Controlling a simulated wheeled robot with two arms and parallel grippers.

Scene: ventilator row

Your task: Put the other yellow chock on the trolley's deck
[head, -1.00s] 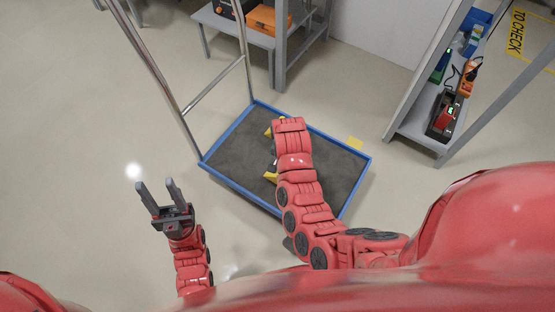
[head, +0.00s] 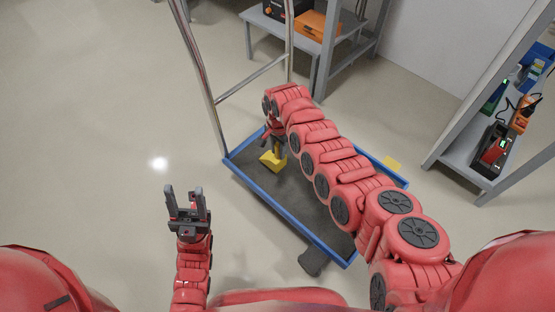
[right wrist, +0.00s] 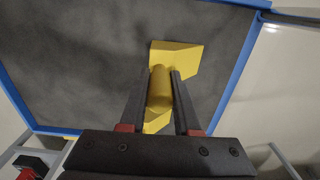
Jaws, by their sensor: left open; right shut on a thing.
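The trolley's deck (head: 300,195) is dark grey with a blue rim, at the middle of the head view; it also fills much of the right wrist view (right wrist: 75,70). My right gripper (head: 278,150) is over the deck's left part, shut on a yellow chock (head: 270,163). In the right wrist view, the fingers (right wrist: 160,90) close on the chock's round middle bar, and its wide yellow end (right wrist: 178,53) shows beyond them. I cannot tell whether the chock touches the deck. My right arm hides part of the deck. My left gripper (head: 186,200) is open and empty, left of the trolley.
The trolley's metal handle frame (head: 203,75) rises at its left end. A yellow patch (head: 392,162) shows by the far right rim. A shelf (head: 468,170) with devices stands at right, and a bench (head: 270,25) with an orange case (head: 316,24) behind. Floor at left is clear.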

